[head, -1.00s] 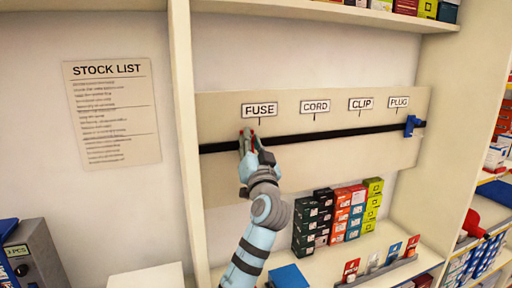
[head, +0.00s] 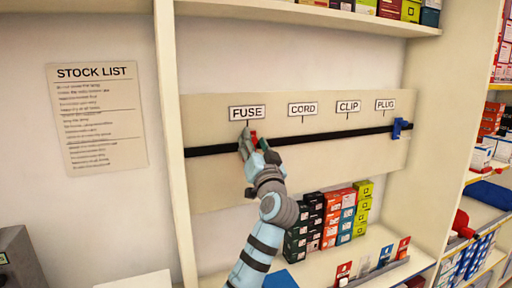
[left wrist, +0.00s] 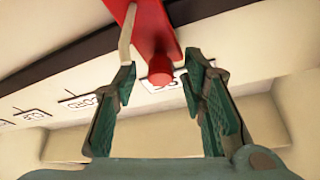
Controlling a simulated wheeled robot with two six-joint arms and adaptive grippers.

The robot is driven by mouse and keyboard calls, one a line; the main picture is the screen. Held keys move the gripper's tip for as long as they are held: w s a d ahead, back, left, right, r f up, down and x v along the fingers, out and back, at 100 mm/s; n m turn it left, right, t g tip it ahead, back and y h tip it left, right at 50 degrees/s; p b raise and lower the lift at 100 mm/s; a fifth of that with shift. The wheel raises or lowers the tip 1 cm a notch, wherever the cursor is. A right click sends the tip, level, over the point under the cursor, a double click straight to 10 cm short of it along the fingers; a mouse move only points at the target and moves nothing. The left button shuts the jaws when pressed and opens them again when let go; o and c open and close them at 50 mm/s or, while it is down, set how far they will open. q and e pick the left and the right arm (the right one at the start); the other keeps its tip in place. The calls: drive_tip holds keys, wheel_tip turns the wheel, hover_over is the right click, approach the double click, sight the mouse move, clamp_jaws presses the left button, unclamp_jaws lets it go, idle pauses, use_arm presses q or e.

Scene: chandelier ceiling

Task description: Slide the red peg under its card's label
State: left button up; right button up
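The red peg (head: 255,138) sits on the black rail (head: 310,138) near the FUSE label (head: 248,113), partly hidden by my left gripper (head: 252,146). In the left wrist view, the red peg (left wrist: 150,32) ends in a round knob between the fingertips of my left gripper (left wrist: 160,68). The fingers stand apart with visible gaps beside the knob. Along the board are the labels CORD (head: 302,109), CLIP (head: 348,106) and PLUG (head: 385,104). In a tray below stand a red card (head: 343,270), a blue card (head: 385,256) and another red card (head: 403,247). My right gripper is not in view.
A blue piece (head: 399,128) sits at the rail's right end. Stacked small boxes (head: 330,215) stand on the shelf below the board. A stock list (head: 97,118) hangs on the left wall. A shelf upright (head: 169,130) stands left of the board.

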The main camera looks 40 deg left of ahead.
use_arm(q)
drive_tip(key=v, duration=1.2)
drive_tip(key=shift+w, duration=0.1)
